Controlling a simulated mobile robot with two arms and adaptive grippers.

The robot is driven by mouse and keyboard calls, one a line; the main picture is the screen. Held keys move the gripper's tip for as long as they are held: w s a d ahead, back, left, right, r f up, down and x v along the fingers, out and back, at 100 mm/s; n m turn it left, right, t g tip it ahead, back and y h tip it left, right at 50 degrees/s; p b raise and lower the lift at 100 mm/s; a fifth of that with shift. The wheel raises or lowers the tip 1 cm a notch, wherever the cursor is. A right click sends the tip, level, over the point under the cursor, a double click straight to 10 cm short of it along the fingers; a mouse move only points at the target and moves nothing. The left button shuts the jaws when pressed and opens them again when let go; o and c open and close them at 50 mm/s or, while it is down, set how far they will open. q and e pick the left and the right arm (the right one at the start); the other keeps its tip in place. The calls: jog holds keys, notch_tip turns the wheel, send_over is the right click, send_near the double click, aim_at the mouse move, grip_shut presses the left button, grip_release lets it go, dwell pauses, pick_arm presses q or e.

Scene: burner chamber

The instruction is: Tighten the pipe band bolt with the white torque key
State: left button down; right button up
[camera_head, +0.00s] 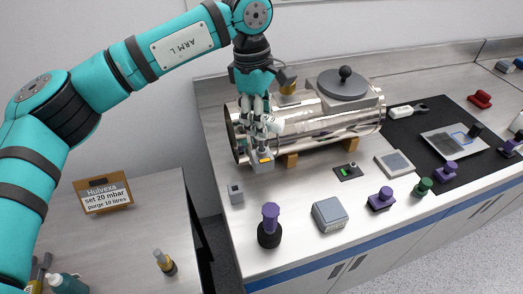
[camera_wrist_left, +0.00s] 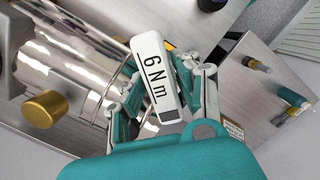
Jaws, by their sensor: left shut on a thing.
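My left gripper (camera_head: 262,135) is at the left end of the shiny steel pipe chamber (camera_head: 335,125), fingers pointing down. It is shut on the white torque key (camera_wrist_left: 157,80), whose face reads "6 Nm" in the wrist view. In the head view the key's white body (camera_head: 275,124) shows partly between the fingers. A grey block with an orange patch (camera_head: 262,160) sits just under the fingertips; I cannot tell whether the key touches it. A metal band (camera_head: 234,135) circles the pipe's left end. The band bolt cannot be made out. My right gripper is not in view.
A white tool with a dark end (camera_head: 402,111) lies on the black mat (camera_head: 404,150). A purple-handled item (camera_head: 269,225), a grey-blue box (camera_head: 329,213) and a small grey box (camera_head: 236,193) stand in front.

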pick_arm(q)
jog(key=shift+s+f, duration=0.1)
jog(key=shift+f, duration=0.05)
jog(key=shift+m, duration=0.9)
jog(key=shift+n, duration=0.3)
jog(key=shift+r, duration=0.4)
jog(key=shift+r+p, duration=0.35)
jog(key=shift+r, duration=0.15)
jog(key=shift+r+p, duration=0.4)
jog(key=shift+r, duration=0.35)
